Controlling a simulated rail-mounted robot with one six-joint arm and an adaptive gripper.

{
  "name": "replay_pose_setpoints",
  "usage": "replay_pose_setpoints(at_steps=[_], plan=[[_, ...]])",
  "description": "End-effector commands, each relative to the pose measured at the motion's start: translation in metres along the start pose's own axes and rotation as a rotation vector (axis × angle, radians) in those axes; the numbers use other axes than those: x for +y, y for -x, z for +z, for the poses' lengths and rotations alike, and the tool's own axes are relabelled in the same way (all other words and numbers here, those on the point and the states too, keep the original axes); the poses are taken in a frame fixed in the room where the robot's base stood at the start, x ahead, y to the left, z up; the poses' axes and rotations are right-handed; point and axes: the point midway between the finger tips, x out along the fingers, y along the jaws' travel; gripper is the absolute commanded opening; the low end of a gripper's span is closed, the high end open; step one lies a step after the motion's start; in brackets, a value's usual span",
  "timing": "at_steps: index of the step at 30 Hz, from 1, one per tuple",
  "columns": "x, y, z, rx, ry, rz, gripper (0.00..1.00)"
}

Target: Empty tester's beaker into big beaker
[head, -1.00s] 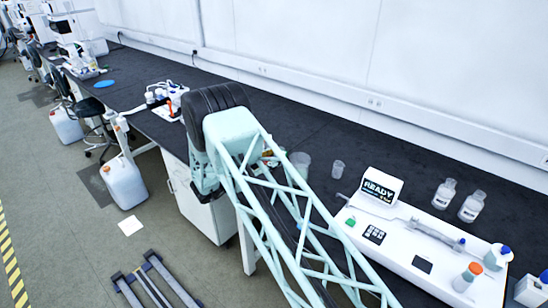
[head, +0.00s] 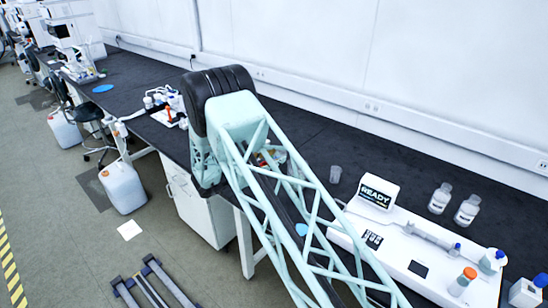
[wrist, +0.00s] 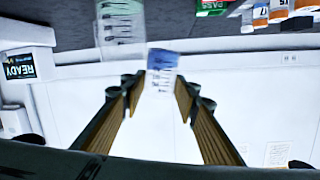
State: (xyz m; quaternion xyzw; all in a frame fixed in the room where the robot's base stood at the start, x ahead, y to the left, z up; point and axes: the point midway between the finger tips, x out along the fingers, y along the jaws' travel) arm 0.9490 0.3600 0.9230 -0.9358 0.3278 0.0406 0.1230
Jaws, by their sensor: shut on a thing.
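In the wrist view, which appears upside down, my gripper (wrist: 161,84) has its two fingers on either side of a small clear beaker (wrist: 163,60) and is shut on it. The beaker has graduation marks and a bluish band at the end towards the picture's top. A larger clear beaker with marks (wrist: 121,24) is up and left of it, apart from it in the picture. In the head view my arm hides the gripper and the held beaker. The white tester (head: 400,254) with its READY screen (head: 376,195) stands at the right; its screen also shows in the wrist view (wrist: 19,68).
A clear beaker (head: 335,174) stands on the dark bench (head: 400,160) left of the screen. The white wall runs behind the bench.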

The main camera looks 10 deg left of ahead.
Motion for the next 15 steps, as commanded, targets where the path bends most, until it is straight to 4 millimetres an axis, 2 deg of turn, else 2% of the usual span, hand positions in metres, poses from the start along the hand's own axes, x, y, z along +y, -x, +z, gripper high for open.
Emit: replay_pose_setpoints(at_steps=[11,15], plan=[[0.0079,-0.0062,-0.0108,-0.072,-0.095,0.001,0.17],[0.0074,-0.0052,-0.0087,-0.072,-0.095,0.0,0.17]])
